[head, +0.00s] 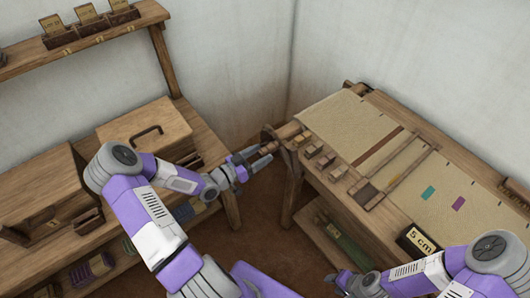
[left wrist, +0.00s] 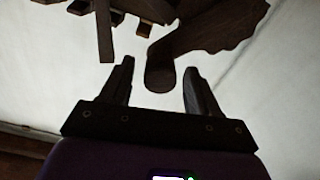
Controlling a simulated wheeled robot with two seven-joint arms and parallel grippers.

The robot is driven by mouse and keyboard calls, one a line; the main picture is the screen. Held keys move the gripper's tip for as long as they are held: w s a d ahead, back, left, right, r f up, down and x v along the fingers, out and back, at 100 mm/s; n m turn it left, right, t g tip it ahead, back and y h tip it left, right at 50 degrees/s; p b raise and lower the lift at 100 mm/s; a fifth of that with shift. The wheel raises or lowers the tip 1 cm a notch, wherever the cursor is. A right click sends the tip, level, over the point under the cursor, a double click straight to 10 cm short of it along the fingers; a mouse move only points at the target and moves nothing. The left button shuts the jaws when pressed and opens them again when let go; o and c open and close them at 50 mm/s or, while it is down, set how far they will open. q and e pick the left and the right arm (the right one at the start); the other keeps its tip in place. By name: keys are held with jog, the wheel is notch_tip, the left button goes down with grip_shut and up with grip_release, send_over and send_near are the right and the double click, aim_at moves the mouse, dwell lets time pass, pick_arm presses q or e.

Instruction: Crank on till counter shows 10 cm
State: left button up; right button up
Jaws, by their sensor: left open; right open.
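The loom (head: 340,125) stands at the right with cream cloth on its top. Its counter (head: 420,240) reads 5 cm. A wooden crank (head: 268,133) sticks out of the loom's left end. My left gripper (head: 262,155) is open beside that end. In the left wrist view the open fingers of my left gripper (left wrist: 159,66) stand on either side of a dark round crank handle (left wrist: 160,78), with gaps at both sides. Whether the handle is deep between the fingers I cannot tell. My right gripper (head: 338,280) is low in front of the loom, open and empty.
A wooden bench (head: 205,140) on the left carries a chest (head: 145,130) and a larger box (head: 40,185). Spools lie on its lower shelf. A wall shelf (head: 90,40) holds small card boxes. Bare floor (head: 255,210) lies between bench and loom.

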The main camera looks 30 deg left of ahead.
pick_arm(q)
jog(key=shift+x, duration=1.3)
grip_shut()
